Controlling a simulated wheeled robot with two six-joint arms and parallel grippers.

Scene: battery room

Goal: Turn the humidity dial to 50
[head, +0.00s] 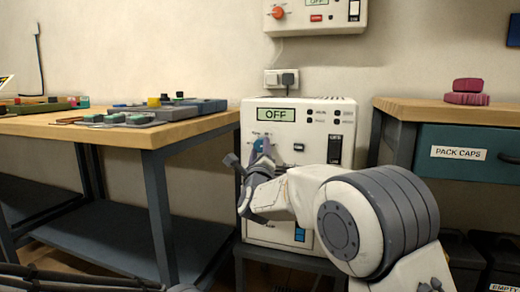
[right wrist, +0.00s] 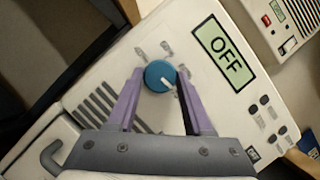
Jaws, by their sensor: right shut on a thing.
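A white unit (head: 327,150) stands on a low stand between the two tables, its display (head: 275,115) reading OFF. A blue round dial (right wrist: 160,75) with a white pointer mark sits on its front panel, below the display. The small markings around the dial are too blurred to read. My right gripper (head: 262,147) is at the dial, with its purple fingers on either side of it, shut on it. In the right wrist view the pointer faces toward the lower right, between the fingers (right wrist: 159,73). In the head view the gripper hides most of the dial.
A second white unit (head: 335,14) with an orange knob and an OFF display hangs on the wall above. A wooden table (head: 60,128) with boards and parts stands left. A drawer cabinet labelled PACK CAPS (head: 485,155) stands right, with pink caps (head: 467,98) on top.

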